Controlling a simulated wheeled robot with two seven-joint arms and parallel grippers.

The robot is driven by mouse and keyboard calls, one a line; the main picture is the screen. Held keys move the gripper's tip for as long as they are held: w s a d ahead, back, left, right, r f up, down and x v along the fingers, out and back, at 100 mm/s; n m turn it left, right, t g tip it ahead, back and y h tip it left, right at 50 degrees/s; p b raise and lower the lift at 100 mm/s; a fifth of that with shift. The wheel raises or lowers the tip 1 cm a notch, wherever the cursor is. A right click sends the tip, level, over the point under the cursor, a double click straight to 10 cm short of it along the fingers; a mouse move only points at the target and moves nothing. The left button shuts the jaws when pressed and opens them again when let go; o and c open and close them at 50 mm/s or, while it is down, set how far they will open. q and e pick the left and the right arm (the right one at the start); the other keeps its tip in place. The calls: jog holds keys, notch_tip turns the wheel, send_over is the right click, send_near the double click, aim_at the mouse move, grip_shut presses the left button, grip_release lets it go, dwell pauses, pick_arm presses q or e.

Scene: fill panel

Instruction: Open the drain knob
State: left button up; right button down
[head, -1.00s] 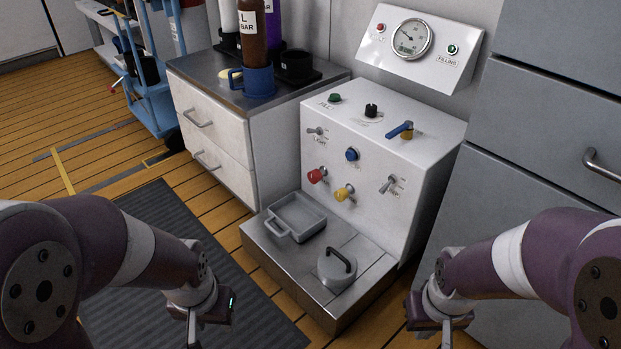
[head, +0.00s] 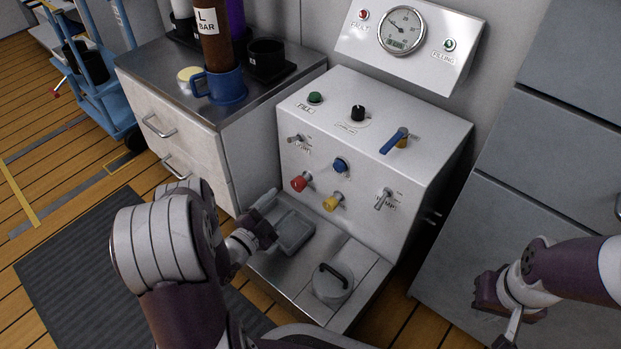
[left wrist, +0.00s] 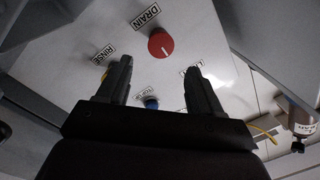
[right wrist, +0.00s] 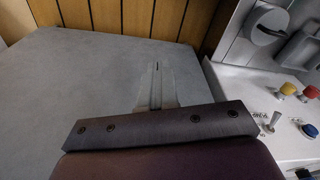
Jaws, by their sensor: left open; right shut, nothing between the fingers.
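The drain knob is the red knob (head: 300,182) low on the left of the white panel's front face. In the left wrist view the red knob (left wrist: 161,46) sits beside a DRAIN label (left wrist: 147,17) and carries a white pointer line. My left gripper (head: 267,198) is in front of the panel, left of and slightly below the knob. Its spread fingers (left wrist: 159,68) point at the panel, with the knob just beyond the gap and not held. My right gripper (head: 512,330) is low at the right, away from the panel; its closed, empty fingers (right wrist: 157,75) show in the right wrist view.
A yellow knob (head: 333,201), a blue knob (head: 340,165) and toggle switches (head: 383,199) are close by on the panel. A grey tray (head: 292,232) and a lidded round drain cover (head: 332,284) are on the metal ledge below. A drawer cabinet (head: 185,130) stands at the left.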

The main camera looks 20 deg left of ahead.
aim_at(297, 188)
pick_arm(q)
jog(key=b+x, duration=0.2)
jog(key=x, duration=0.2)
jog(key=b+x, duration=0.2)
jog(key=x, duration=0.2)
jog(key=shift+w+f+b, duration=0.25)
jog(key=shift+w+b, duration=0.05)
jog(key=shift+w, duration=0.05)
jog(key=shift+w+d+r, duration=0.15)
jog(key=shift+w+r, duration=0.05)
jog(key=shift+w, duration=0.3)
jog(key=c, duration=1)
